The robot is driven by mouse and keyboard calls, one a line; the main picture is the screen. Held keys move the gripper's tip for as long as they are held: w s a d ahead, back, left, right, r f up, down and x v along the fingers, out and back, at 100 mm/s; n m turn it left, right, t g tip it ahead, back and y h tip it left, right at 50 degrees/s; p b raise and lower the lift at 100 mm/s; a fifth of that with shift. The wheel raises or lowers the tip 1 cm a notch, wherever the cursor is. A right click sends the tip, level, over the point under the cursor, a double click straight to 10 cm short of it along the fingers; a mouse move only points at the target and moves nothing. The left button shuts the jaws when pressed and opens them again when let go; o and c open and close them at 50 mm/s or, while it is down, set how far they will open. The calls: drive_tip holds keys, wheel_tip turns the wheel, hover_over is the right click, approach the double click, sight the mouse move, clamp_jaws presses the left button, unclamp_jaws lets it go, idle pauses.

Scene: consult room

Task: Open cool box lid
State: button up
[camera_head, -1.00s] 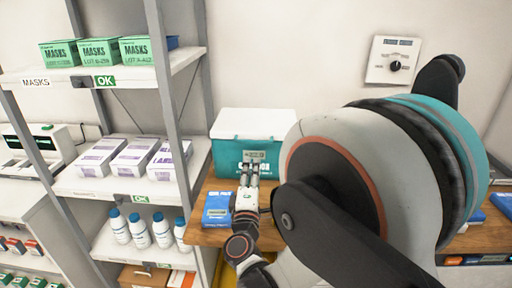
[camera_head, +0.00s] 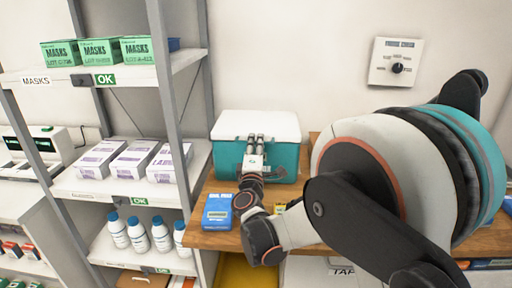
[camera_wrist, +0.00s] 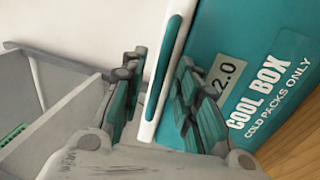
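The cool box (camera_head: 287,164) stands on the wooden table, with a teal body and a white lid (camera_head: 256,123) that looks closed. My gripper (camera_head: 255,139) is at the front edge of the lid, fingers pointing toward the box. In the wrist view my gripper (camera_wrist: 160,90) is open, with one finger on each side of the lid's edge line. The lid's white rim with its teal strip (camera_wrist: 168,62) shows between the fingers. The box body (camera_wrist: 235,40) carries its label and a "2.0" display, partly covered by the right finger. Contact with the lid cannot be told.
A blue box (camera_head: 217,212) lies on the wooden table (camera_head: 207,240), left of my arm. A metal shelf (camera_head: 176,150) with masks, cartons and bottles stands close on the left. A wall dial panel (camera_head: 396,62) is behind. A yellow bin (camera_head: 238,272) is below.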

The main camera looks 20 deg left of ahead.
drive_tip(key=shift+c, duration=0.6)
clamp_jaws()
drive_tip(key=shift+r, duration=0.1)
